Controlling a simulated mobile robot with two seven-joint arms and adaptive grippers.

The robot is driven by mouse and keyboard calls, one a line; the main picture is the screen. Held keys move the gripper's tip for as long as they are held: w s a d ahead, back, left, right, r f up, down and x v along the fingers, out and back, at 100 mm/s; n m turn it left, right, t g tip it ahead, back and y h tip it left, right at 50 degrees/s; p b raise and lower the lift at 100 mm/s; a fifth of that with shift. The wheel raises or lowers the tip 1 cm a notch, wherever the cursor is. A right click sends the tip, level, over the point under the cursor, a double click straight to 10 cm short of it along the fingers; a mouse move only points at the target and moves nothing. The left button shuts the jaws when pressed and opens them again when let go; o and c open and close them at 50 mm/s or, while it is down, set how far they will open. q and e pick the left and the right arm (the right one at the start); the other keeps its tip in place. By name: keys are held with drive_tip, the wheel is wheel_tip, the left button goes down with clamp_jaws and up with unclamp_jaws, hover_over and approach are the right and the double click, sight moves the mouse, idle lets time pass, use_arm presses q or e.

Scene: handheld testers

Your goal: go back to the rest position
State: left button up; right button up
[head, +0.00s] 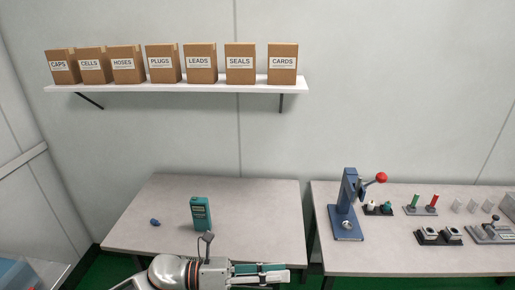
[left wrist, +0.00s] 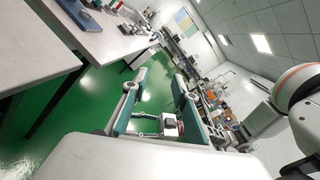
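My left arm enters from the lower left in the head view. Its gripper (head: 284,271) points right, at the front edge of the left table (head: 255,215). In the left wrist view the two teal-sided fingers of this gripper (left wrist: 159,79) stand apart with nothing between them; green floor shows through the gap. A teal handheld tester (head: 201,214) stands on the left table behind the arm, apart from the gripper. A small blue piece (head: 155,222) lies to its left. My right gripper shows in neither view.
A right table (head: 390,262) carries a blue lever press (head: 347,208) with a red knob and several small fixtures. A wall shelf (head: 190,87) holds labelled cardboard boxes. A narrow gap separates the tables. The left table's right part is clear.

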use_arm(q)
drive_tip(key=w+a+f+n+t+y, duration=0.1)
drive_tip(key=a+f+n+t+y, duration=0.45)
drive_tip(key=n, duration=0.85)
drive_tip(key=w+a+f+n+t+y, duration=0.2)
drive_tip(key=a+n+t, duration=0.5)
drive_tip(key=n, duration=0.6)
drive_tip(key=s+a+f+n+g+y, duration=0.1)
drive_tip(key=s+a+f+n+y, duration=0.2)
drive_tip(key=s+a+f+n, duration=0.3)
drive_tip(key=s+a+f+n+g+y, duration=0.2)
drive_tip(key=s+a+f+n+y, duration=0.2)
drive_tip(key=s+f+n, duration=0.4)
wheel_tip(320, 180, down, 3)
drive_tip(key=shift+a+r, duration=0.2)
drive_tip(key=shift+a, duration=0.65)
